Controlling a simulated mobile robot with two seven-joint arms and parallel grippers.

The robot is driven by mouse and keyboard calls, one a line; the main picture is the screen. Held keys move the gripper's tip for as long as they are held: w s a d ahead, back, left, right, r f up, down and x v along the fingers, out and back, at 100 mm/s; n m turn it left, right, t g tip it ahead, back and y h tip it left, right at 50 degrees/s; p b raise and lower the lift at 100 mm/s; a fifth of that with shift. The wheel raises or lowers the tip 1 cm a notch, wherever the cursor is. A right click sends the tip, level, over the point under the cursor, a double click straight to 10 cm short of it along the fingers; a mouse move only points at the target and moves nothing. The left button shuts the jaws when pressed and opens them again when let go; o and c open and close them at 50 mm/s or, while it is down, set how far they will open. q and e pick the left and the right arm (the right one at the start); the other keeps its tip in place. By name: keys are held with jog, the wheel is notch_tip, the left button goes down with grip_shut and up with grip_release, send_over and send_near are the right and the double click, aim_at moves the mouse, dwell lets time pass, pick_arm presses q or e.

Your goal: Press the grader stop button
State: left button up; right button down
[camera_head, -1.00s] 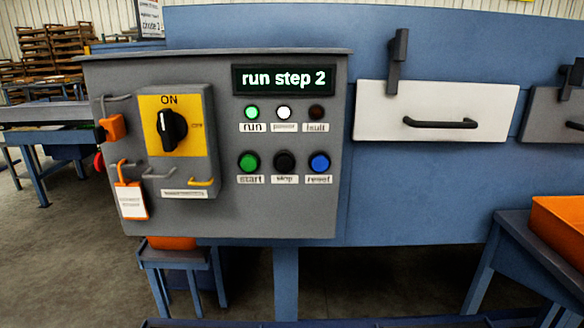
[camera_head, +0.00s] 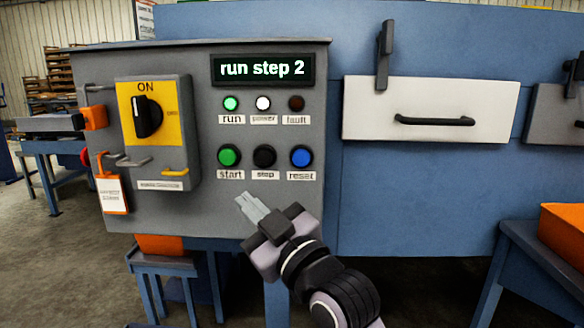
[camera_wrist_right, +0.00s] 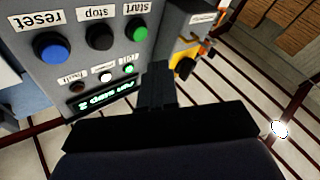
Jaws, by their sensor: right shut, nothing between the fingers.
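The black stop button (camera_head: 264,156) sits on the grey control panel (camera_head: 215,200), between the green start button (camera_head: 229,155) and the blue reset button (camera_head: 301,156). My right gripper (camera_head: 246,202) is shut and empty, below and slightly left of the stop button, apart from it in the picture. In the right wrist view the stop button (camera_wrist_right: 100,35) shows upside down, up and left of the gripper's fingers (camera_wrist_right: 157,75). The display (camera_head: 263,68) reads "run step 2". The green run lamp (camera_head: 231,103) and white power lamp (camera_head: 263,103) look lit; the fault lamp (camera_head: 296,103) is dark. My left gripper is out of view.
A yellow-backed ON switch (camera_head: 147,115) and hanging tag (camera_head: 112,194) are at the panel's left. A white drawer front with a black handle (camera_head: 435,121) is to the right. A stool (camera_head: 165,264) stands below the panel, and an orange crate (camera_head: 562,230) at right.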

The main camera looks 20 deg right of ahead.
aim_at(264, 158)
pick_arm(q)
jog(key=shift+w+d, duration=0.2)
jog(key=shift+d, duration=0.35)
pick_arm(e)
jog(key=r, duration=0.2)
jog(key=s+r, duration=0.1)
jog(key=shift+d+r+n+t, duration=0.3)
jog(key=shift+t, duration=0.1)
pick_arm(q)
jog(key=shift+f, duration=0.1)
pick_arm(e)
jog(key=shift+w, duration=0.15)
pick_arm(q)
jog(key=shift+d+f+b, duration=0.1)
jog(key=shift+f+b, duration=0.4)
jog(key=shift+b, duration=0.4)
pick_arm(e)
jog(key=shift+w+d, duration=0.6)
jog(key=shift+w, duration=0.7)
jog(key=shift+w+d, duration=0.6)
jog(key=shift+w, duration=0.7)
jog(key=shift+w+d, duration=0.6)
jog(key=shift+w, duration=0.7)
jog(key=shift+w, duration=0.1)
